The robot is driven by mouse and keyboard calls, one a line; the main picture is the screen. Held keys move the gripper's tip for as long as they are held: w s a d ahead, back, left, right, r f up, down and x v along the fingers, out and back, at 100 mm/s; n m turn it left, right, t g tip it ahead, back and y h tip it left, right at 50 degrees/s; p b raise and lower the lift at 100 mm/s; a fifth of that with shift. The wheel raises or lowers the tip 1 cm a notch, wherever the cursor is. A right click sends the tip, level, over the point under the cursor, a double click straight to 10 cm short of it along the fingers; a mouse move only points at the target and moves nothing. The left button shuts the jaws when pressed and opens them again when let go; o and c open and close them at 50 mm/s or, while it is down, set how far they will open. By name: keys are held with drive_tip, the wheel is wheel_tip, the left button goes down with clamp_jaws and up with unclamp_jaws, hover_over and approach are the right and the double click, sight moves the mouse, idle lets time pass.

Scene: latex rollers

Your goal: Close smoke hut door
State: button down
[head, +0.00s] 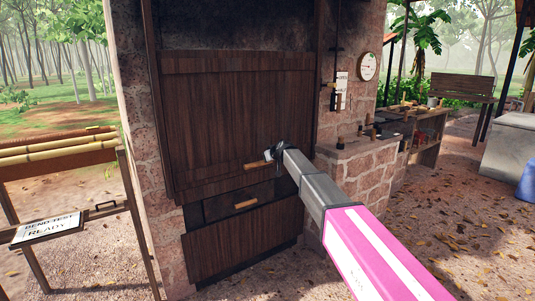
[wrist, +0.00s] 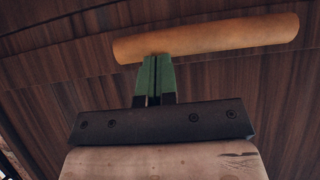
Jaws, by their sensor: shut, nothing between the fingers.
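The smoke hut door (head: 215,110) is a dark plank panel in a stone hut front, with a dark sooty opening above its top edge. Its wooden handle (head: 257,165) is near its lower edge, and the handle spans the upper part of the wrist view (wrist: 205,38). My gripper (head: 268,155) is at the right end of this handle in the head view. In the wrist view, the green fingers of my gripper (wrist: 156,60) are together and empty, their tips at the handle's lower edge. I cannot tell whether they touch it.
Below the door are a dark recess with a second wooden handle (head: 245,204) and a lower plank panel (head: 240,245). A rack with bamboo poles (head: 60,147) stands at left. A stone ledge (head: 355,160) and round gauge (head: 368,66) are at right. Open ground lies at right.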

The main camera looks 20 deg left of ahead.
drive_tip(key=shift+w+a+r, duration=0.1)
drive_tip(key=w+a+r+v, duration=0.1)
drive_tip(key=r+v, duration=0.1)
drive_tip(key=v, duration=1.1)
drive_tip(key=s+d+f+m+g+h, duration=0.15)
drive_tip(key=s+d+f, duration=0.25)
drive_tip(key=d+f, duration=0.4)
drive_tip(key=s+d+f+m+h, duration=0.2)
drive_tip(key=s+d+f, duration=0.4)
drive_tip(key=d, duration=0.4)
drive_tip(key=s+d+f+m+g+h, duration=0.1)
drive_tip(key=s+d+f+h, duration=0.15)
drive_tip(key=d+f, duration=0.6)
drive_tip(key=s+d+f+m+g+h, duration=0.1)
drive_tip(key=s+d+f, duration=0.3)
drive_tip(key=s+d, duration=0.2)
drive_tip(key=s+d+f+m+g, duration=0.2)
drive_tip(key=s+d+f, duration=0.1)
drive_tip(key=s+d, duration=0.4)
drive_tip(key=s+d+f+m+g+h, duration=0.1)
drive_tip(key=s+d+f+m, duration=0.1)
drive_tip(key=s+d+f, duration=0.2)
drive_tip(key=s+d, duration=0.3)
drive_tip(key=s, duration=0.2)
drive_tip(key=shift+s+d+f+g+h, duration=0.15)
drive_tip(key=shift+s+f+g+h, duration=0.15)
drive_tip(key=shift+g, duration=0.05)
drive_tip(key=shift+m, duration=0.25)
